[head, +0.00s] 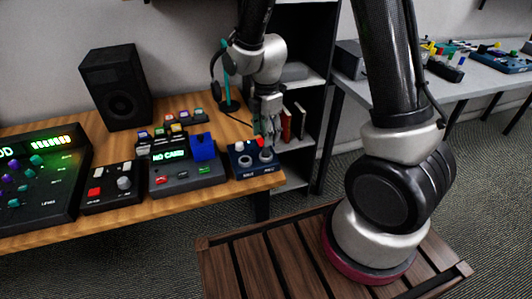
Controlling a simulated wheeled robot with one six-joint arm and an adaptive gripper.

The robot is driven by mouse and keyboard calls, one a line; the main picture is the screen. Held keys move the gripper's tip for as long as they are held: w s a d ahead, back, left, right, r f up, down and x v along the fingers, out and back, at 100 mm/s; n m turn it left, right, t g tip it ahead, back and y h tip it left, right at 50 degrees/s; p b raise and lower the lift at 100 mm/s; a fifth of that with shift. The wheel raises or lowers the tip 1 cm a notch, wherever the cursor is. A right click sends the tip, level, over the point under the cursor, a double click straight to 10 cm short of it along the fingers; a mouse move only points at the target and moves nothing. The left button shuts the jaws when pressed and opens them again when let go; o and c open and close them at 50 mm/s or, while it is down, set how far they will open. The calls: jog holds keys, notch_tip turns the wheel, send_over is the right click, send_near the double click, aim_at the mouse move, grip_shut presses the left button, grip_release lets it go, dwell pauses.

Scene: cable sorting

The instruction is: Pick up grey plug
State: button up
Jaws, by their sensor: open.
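My gripper (267,140) is open, pointing down over a small dark blue box (256,174) at the right end of the wooden table. Two pale grey round pieces stand on this box. The left one (244,161) is clear of my fingers. The right one (266,156) is just below my fingertips; I cannot tell whether they touch it. A small red spot shows beside the fingertips. I cannot tell for sure which grey piece is the plug, as they are small and partly hidden by the fingers.
Left of the blue box, a dark console (187,180) has a lit screen and an upright blue block (203,147). A small control box (112,186), a large mixer (40,185) and a black speaker (116,87) stand further left. A headphone stand (229,105) rises behind.

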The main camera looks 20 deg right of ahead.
aim_at(266, 152)
jog(key=f, duration=0.6)
jog(key=shift+s+a, duration=0.1)
jog(key=shift+s, duration=0.1)
grip_shut()
